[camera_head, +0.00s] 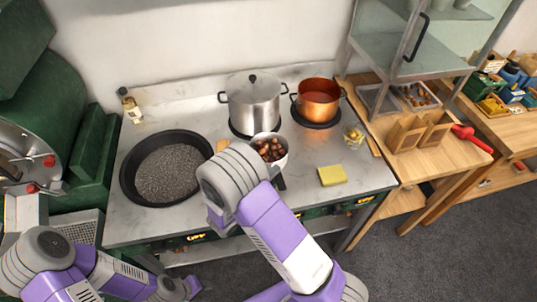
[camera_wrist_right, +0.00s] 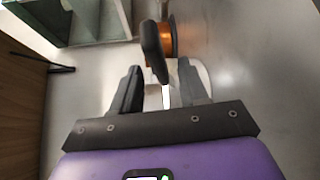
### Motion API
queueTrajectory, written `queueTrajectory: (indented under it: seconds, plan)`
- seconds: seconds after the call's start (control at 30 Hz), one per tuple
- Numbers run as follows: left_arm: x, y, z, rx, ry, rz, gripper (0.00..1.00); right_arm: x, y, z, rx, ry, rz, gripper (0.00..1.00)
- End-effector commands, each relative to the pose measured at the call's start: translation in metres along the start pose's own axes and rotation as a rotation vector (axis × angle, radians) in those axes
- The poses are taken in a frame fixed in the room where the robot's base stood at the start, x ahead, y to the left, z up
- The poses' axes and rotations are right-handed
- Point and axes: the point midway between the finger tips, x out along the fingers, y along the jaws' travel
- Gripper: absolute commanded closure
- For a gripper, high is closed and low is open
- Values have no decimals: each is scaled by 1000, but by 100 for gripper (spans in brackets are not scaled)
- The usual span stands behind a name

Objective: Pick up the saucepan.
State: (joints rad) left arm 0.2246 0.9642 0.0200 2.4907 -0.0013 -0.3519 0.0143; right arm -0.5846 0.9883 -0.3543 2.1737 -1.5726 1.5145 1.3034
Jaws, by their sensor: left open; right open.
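The saucepan (camera_head: 282,161) is a small light-coloured pan filled with brown chestnuts. It sits at the middle of the steel stove top, partly hidden by my right arm. In the right wrist view its dark handle (camera_wrist_right: 153,48) with a silver stem points up between the fingers. My right gripper (camera_wrist_right: 161,78) is open, with a finger on either side of the handle line; I cannot tell whether they touch it. In the head view my right arm hides this gripper. My left gripper (camera_head: 182,288) is low at the front, away from the pan, and open.
A large dark pan (camera_head: 128,178) of grey grit stands left. A steel lidded pot (camera_head: 252,108) and a copper pot (camera_head: 318,104) stand behind. A yellow sponge (camera_head: 332,176) and a small glass bowl (camera_head: 353,137) are right. A wooden table (camera_head: 440,165) adjoins the stove.

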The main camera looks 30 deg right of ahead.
Motion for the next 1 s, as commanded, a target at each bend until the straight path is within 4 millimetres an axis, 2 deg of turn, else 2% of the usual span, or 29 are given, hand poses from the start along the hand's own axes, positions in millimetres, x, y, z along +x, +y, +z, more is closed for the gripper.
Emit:
queueTrajectory:
  seconds: [0.1,0.2,0.5,0.57,0.8,1.0]
  plan:
    - [0,0,0,0,0,0,57,20,-2,2,0,-5,-2,56]
    - [0,0,0,0,0,0,57,32,-2,2,0,-4,-2,56]
    - [0,0,0,0,0,0,57,37,-2,1,0,-1,-3,56]
    - [0,0,0,0,0,0,57,37,-2,1,0,-1,-3,64]
    - [0,0,0,0,0,0,57,36,-2,1,0,-1,-3,100]
    - [0,0,0,0,0,0,57,37,0,1,6,-2,2,100]
